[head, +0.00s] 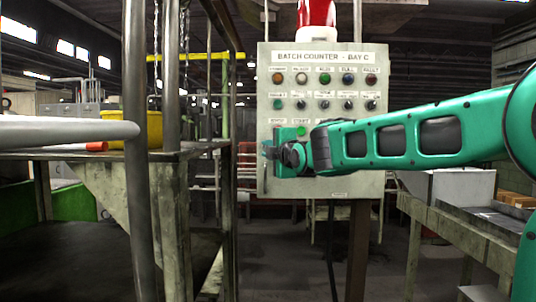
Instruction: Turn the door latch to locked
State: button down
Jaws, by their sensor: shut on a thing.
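A pale grey control cabinet (316,60) labelled "BATCH COUNTER - BAY C" stands ahead of me, its front facing me. My green arm reaches in from the right across its lower part. My gripper (271,152) is at the cabinet door's left edge, shut on the door latch. The latch is small and mostly hidden by the gripper, so its angle cannot be told. A thin vertical bar (265,180) shows on the door just below the gripper.
Several coloured lamps and knobs sit above the arm; a green button (302,131) is close to my wrist. A metal post (136,150) and bench stand at left, with a yellow bin (146,128). A metal table (450,225) stands at right.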

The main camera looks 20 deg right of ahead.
jog(key=shift+a+f, duration=0.1)
jog(key=shift+f, duration=0.15)
jog(key=c, duration=1.6)
grip_release()
jog(key=shift+w, duration=0.1)
jog(key=shift+r, duration=0.1)
jog(key=s, duration=0.7)
jog(key=s+d, duration=0.1)
jog(key=s, duration=0.2)
jog(key=shift+s, duration=0.35)
